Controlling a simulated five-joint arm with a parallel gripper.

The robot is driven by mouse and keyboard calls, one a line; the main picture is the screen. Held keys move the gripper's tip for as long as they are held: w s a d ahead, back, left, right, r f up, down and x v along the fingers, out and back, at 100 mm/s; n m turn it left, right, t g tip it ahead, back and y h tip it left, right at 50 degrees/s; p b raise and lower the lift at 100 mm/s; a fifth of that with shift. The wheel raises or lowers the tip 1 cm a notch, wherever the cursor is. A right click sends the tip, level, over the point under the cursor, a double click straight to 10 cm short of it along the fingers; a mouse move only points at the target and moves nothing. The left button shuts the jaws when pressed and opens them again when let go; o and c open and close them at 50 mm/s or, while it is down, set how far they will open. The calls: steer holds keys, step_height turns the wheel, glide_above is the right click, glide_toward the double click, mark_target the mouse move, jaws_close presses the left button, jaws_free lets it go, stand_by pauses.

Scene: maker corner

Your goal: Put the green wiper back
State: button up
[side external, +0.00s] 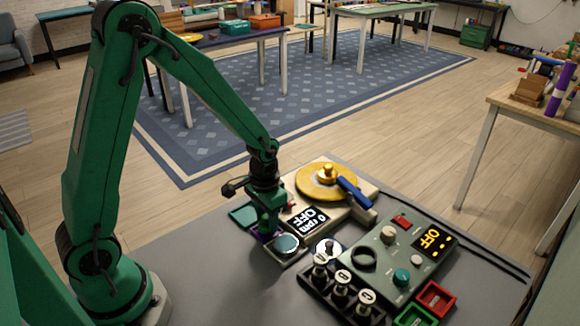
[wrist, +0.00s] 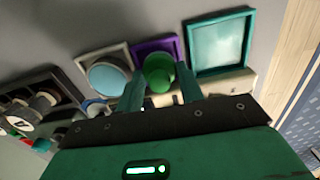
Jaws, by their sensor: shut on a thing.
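The green wiper (wrist: 158,72) shows in the wrist view as a green round piece with a knob, between my two fingers. My gripper (wrist: 161,92) is shut on it. The wiper is over or in a small purple-rimmed tray (wrist: 144,47); I cannot tell whether it touches the bottom. In the side view my gripper (side external: 268,228) points down at the purple tray (side external: 255,237), and it mostly hides the wiper.
A teal tray (wrist: 248,40) and a grey-framed pale blue round pad (wrist: 108,78) flank the purple tray. Close by stand a turntable with a yellow disc (side external: 312,184), a blue-handled arm (side external: 354,192), a control box (side external: 387,268) and a rack of stoppered pieces (side external: 343,281).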

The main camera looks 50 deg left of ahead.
steer(key=shift+f, duration=0.5)
stand_by(0.4)
steer(key=o, duration=0.9)
steer(key=shift+o, duration=0.2)
steer(key=shift+r, duration=0.1)
steer(key=shift+r, duration=3.45)
steer(key=shift+r, duration=0.1)
